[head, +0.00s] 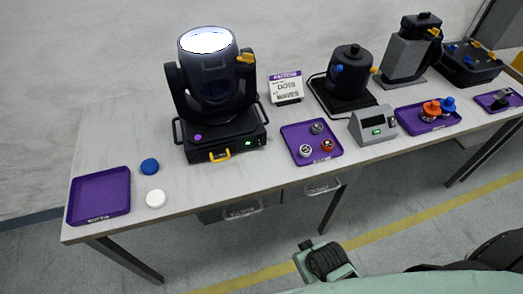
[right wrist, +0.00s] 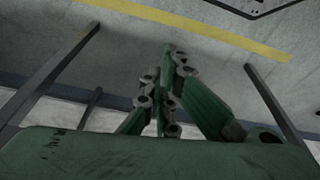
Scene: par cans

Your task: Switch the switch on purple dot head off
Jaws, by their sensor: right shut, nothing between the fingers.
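The purple dot head (head: 217,90) is a black moving-head light with a bright lens, standing on the table left of centre in the head view. A purple dot (head: 197,137) marks its base. A yellow part (head: 220,155) is on the front of the base, and a small green-lit spot (head: 248,143) sits to its right. Which of these is the switch is too small to tell. My right gripper (right wrist: 170,52) is shut and empty in the right wrist view, over the floor and away from the head. My left gripper is not in view.
The table (head: 105,130) holds a purple tray (head: 100,195), blue and white caps (head: 150,166), a second purple tray (head: 290,137) with knobs, a sign (head: 286,87), a grey display box (head: 372,126) and more black lights to the right. A wall stands behind.

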